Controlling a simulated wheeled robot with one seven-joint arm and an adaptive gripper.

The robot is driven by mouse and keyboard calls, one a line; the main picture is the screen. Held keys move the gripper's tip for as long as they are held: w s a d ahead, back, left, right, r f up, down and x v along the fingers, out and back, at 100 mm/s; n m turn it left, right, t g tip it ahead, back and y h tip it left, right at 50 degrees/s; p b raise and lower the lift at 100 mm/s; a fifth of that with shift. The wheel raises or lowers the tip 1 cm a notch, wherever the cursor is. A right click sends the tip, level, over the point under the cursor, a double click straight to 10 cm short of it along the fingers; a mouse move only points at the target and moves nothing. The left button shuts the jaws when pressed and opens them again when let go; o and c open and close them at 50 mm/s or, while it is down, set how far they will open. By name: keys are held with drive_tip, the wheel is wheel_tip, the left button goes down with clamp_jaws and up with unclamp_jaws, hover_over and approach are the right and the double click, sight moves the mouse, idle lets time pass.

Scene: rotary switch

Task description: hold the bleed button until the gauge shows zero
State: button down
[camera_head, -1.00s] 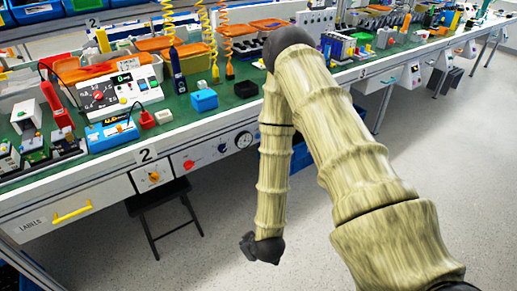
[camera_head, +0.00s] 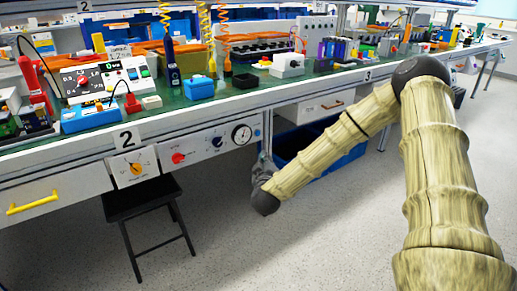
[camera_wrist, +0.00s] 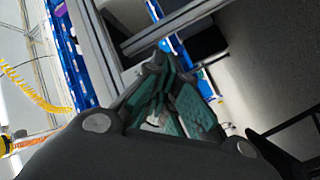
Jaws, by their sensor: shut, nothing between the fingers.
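A round gauge (camera_head: 241,134) with a white face and dark rim sits on the front panel under the bench. Its needle is too small to read. A small blue spot (camera_head: 258,132) shows just right of the gauge; I cannot tell whether it is the bleed button. My gripper (camera_head: 263,160) is below and right of the gauge, close to the panel in the picture and partly hidden by my wrist. In the wrist view my gripper (camera_wrist: 166,48) has its teal fingers shut and empty, with a small blue patch beyond the tips. Contact cannot be told.
Left of the gauge on the panel are a dark blue knob (camera_head: 217,142), a red knob (camera_head: 178,158) and a yellow-orange rotary switch (camera_head: 135,168). A black stool (camera_head: 145,196) stands below. A blue bin (camera_head: 325,150) is under the bench at right.

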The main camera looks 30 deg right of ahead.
sight(258, 133)
drive_tip(key=d+r+m+h+b, duration=0.1)
drive_tip(key=d+r+h+b, duration=0.1)
drive_tip(key=d, duration=0.4)
drive_tip(key=shift+g+h, duration=0.3)
drive_tip(key=shift+h, duration=0.3)
drive_tip(key=shift+b, duration=0.3)
drive_tip(key=w+b, duration=0.3)
drive_tip(key=w, duration=0.5)
drive_tip(key=shift+w+a, duration=0.35)
drive_tip(key=shift+a, duration=0.05)
drive_tip(key=shift+b, duration=0.3)
drive_tip(key=shift+w+r+p, duration=0.1)
drive_tip(key=shift+w+p, duration=0.25)
drive_tip(key=shift+p, duration=0.3)
